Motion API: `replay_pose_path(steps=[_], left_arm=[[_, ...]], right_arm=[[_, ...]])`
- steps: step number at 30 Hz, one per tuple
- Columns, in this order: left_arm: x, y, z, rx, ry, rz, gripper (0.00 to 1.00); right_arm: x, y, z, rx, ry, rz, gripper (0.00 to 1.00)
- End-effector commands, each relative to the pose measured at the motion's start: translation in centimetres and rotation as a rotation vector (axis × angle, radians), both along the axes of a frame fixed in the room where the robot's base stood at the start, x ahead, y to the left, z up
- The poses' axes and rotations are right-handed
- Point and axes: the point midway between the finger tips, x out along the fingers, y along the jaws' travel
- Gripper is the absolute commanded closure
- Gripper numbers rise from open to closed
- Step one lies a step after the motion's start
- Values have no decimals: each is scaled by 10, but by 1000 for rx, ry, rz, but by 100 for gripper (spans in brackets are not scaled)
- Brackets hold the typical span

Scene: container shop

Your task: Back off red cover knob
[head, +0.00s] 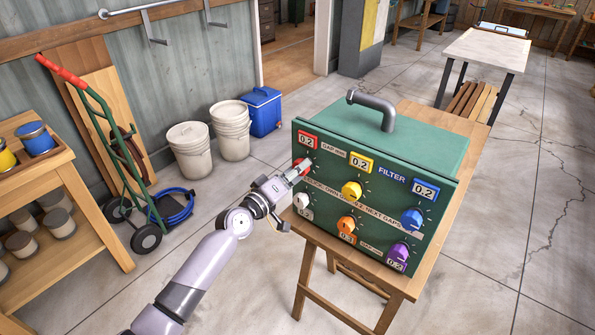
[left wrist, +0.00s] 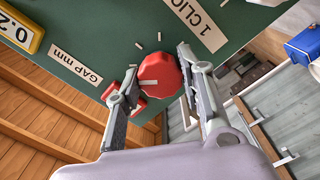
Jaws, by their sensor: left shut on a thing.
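A green box (head: 362,150) with a grey handle stands on a wooden stand (head: 318,238) and carries several coloured knobs on its front panel. The red knob is at the panel's upper left, below a red "0.2" label (head: 308,140); my gripper partly covers it in the head view. In the left wrist view the red knob (left wrist: 160,72) faces me with a pale line on it. My left gripper (head: 297,172) is shut on the red knob, one finger on each side (left wrist: 158,85). My right gripper is not in view.
Yellow (head: 351,190), blue (head: 413,219), white (head: 302,201), orange (head: 346,225) and purple (head: 398,253) knobs sit close by on the panel. A hand truck (head: 110,150), buckets (head: 231,130) and a blue cooler (head: 264,112) stand behind. The floor right of the stand is clear.

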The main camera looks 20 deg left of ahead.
Motion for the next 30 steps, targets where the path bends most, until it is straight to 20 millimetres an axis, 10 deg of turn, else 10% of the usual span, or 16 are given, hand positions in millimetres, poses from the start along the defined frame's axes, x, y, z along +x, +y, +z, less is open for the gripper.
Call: replay_pose_path(steps=[4, 5, 14, 30], left_arm=[[0, 1, 1, 1, -1, 2, 92], [0, 1, 1, 1, -1, 2, 64], [0, 0, 0, 2, -1, 1, 44], [-28, 10, -2, 4, 2, -1, 44]], right_arm=[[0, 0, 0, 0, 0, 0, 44], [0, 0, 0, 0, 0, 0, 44], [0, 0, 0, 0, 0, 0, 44], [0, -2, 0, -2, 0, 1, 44]])
